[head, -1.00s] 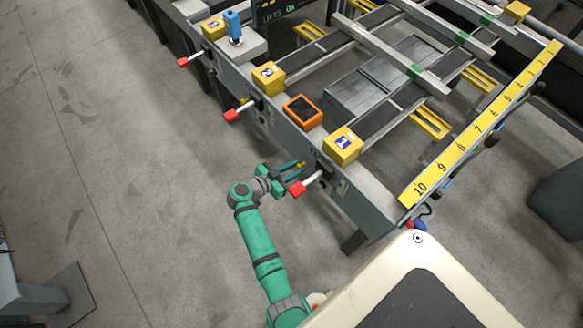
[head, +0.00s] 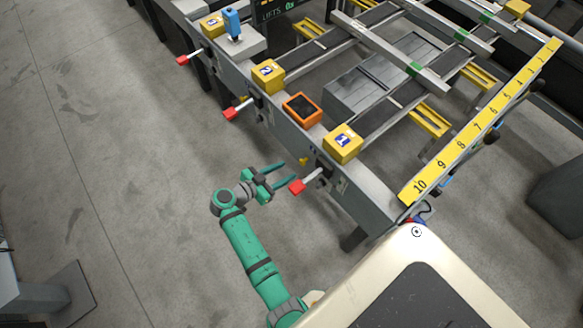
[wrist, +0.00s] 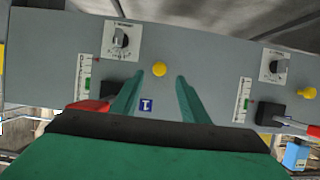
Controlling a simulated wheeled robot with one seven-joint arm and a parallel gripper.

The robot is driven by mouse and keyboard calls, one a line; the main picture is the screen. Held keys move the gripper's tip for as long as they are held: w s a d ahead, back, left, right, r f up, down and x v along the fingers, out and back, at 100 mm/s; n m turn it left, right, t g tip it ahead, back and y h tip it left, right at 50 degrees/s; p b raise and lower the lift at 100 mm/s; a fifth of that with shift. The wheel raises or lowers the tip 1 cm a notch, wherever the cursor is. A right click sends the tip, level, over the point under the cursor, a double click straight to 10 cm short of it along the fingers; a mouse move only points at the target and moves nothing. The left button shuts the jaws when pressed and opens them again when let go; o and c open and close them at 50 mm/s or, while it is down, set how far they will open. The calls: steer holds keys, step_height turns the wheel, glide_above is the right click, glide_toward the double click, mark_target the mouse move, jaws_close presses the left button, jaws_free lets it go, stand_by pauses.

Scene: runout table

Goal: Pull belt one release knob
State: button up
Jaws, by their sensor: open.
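The belt one release knob is a small yellow knob on the grey side panel, below the yellow block marked 1 (head: 343,145). In the head view the knob (head: 303,161) sits just beyond my fingertips. In the wrist view the knob (wrist: 159,69) shows between the tips of my gripper (wrist: 159,80), above a blue label marked 1 (wrist: 146,104). My gripper (head: 289,172) is open and empty, with its green fingers pointing at the panel. The fingers look apart from the knob; the exact gap is hard to tell.
A red-ended lever (head: 298,186) sticks out close beside my gripper; its red end (wrist: 90,106) is left of my fingers in the wrist view. Another yellow knob (wrist: 307,93) is at the right. An orange-framed box (head: 303,111) stands on the rail.

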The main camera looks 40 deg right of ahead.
steer(key=v, duration=0.5)
stand_by(0.5)
